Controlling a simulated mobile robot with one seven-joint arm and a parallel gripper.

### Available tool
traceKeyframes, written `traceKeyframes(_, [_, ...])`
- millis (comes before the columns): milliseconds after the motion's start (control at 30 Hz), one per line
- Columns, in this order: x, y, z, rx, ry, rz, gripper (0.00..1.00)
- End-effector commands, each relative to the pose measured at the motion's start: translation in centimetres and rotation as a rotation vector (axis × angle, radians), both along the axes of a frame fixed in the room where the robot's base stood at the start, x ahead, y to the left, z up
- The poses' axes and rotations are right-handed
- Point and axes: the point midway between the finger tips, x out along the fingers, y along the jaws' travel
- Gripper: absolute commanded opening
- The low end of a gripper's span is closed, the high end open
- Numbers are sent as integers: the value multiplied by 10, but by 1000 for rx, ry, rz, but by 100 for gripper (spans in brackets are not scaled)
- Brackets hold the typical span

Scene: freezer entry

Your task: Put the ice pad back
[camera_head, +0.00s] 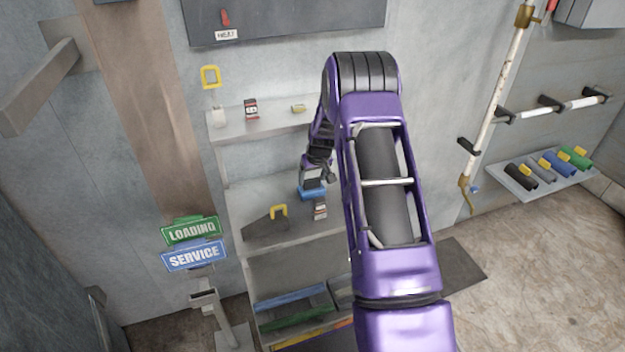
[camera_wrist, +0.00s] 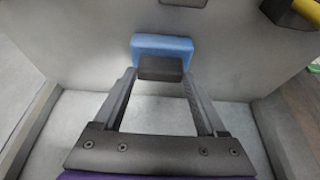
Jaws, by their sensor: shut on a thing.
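The ice pad, a blue block (camera_head: 312,193) with a dark grip on its near side, hangs from my gripper (camera_head: 314,180) at the middle shelf (camera_head: 300,220). In the wrist view the blue pad (camera_wrist: 148,43) is beyond the fingertips, and my gripper (camera_wrist: 160,72) is shut on its dark grip. A pale grey shelf surface lies behind the pad. I cannot tell whether the pad touches it. My arm hides the right part of the shelves.
Small items, including a red-and-black box (camera_head: 251,109), stand above. LOADING (camera_head: 191,231) and SERVICE (camera_head: 194,255) signs stand at the left.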

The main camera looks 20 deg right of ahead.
Motion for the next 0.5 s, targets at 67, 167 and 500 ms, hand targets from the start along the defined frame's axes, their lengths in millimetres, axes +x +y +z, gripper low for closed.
traceKeyframes(67, [-1,0,0,-1,1,0,30])
traceKeyframes(167, [-1,0,0,0,2,-1,79])
traceKeyframes(500, [-1,0,1,-1,2,-1,100])
